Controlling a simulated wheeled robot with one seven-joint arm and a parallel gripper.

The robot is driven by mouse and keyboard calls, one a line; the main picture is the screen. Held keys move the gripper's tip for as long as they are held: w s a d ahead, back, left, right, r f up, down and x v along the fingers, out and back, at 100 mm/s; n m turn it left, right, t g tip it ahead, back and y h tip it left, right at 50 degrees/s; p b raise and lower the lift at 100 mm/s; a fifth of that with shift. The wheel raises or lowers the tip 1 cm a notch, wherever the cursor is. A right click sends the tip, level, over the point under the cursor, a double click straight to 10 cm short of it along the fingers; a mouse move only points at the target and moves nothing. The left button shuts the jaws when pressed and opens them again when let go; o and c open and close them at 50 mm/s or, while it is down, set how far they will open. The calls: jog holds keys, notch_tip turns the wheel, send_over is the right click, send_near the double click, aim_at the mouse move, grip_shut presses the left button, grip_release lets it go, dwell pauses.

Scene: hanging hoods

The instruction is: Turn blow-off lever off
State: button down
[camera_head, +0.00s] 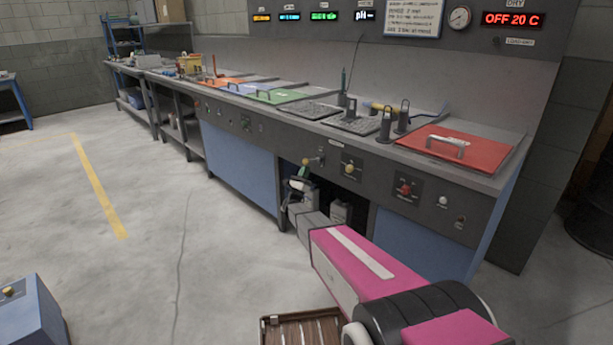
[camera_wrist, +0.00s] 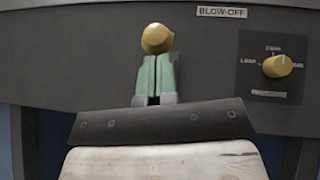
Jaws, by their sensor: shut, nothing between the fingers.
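The blow-off lever shows in the wrist view as a round brass-yellow knob (camera_wrist: 157,38) on the dark front panel, left of the BLOW-OFF label (camera_wrist: 222,12). My gripper (camera_wrist: 155,62) has pale green fingers, shut together with nothing between them. The fingertips are just below the knob in the picture and overlap its lower edge; I cannot tell whether they touch it. In the head view my gripper (camera_head: 304,171) is close to the bench front, by the yellow lever (camera_head: 309,162). The lever's shaft is hidden behind its knob.
A yellow rotary dial (camera_wrist: 277,66) sits right of the lever. A red dial (camera_head: 404,189) is farther right on the panel. The bench top holds a red lid (camera_head: 458,150) and dark handled covers. An open bay lies under the panel.

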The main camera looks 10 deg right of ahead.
aim_at(305, 163)
jog(key=shift+a+r+m+g+y, duration=0.1)
jog(key=shift+r+m+g+y, duration=0.45)
jog(key=shift+r+g, duration=0.95)
jog(key=shift+r, duration=0.3)
